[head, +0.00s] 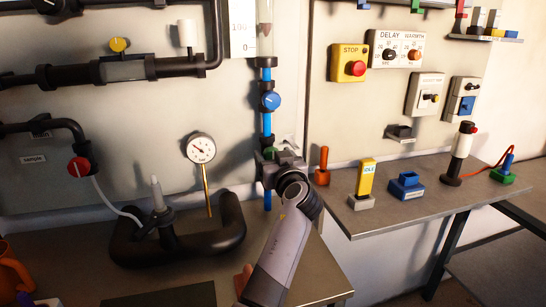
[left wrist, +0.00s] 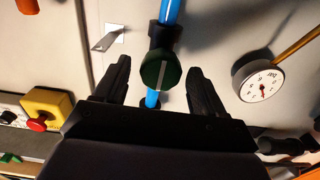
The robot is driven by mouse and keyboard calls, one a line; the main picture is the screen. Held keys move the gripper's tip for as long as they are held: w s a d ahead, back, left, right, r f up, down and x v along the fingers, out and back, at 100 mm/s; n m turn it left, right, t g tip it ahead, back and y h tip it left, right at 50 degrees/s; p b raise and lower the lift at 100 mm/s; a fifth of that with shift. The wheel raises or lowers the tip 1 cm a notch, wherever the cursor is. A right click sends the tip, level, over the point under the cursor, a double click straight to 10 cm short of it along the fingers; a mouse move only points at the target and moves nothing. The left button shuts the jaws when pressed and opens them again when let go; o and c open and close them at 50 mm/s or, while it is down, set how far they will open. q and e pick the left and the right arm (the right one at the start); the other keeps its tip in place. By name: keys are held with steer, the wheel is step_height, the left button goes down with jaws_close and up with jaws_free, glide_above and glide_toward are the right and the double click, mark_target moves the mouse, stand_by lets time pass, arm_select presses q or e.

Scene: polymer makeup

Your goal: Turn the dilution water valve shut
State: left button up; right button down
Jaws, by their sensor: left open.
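A blue vertical pipe (head: 267,122) carries a green round knob with a white line, largely hidden behind my left gripper (head: 276,158) in the head view. In the left wrist view the green knob (left wrist: 160,70) shows clearly, its white line running roughly along the blue pipe (left wrist: 171,10). My left gripper (left wrist: 159,75) is open, with one finger on each side of the knob and a visible gap to each. Higher on the same pipe is a blue knob (head: 270,101). I cannot read any label naming the dilution water valve. My right gripper is out of view.
A pressure gauge (head: 200,148) on a brass stem stands left of the gripper, above thick black piping (head: 180,248). An orange-handled item (head: 322,166) stands close on the right. The right side table (head: 385,218) holds a yellow IDLE block (head: 367,178) and blue holder (head: 407,186).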

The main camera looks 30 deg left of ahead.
arm_select(q)
steer(key=c, duration=1)
steer(key=shift+w+d+f+m+p, duration=0.1)
steer(key=shift+m+p, duration=0.8)
steer(key=shift+m, duration=3.55)
steer(key=shift+w+d+m+p, duration=0.1)
steer(key=shift+m+p, duration=0.75)
steer(key=shift+m, duration=3.6)
steer(key=shift+a, duration=0.1)
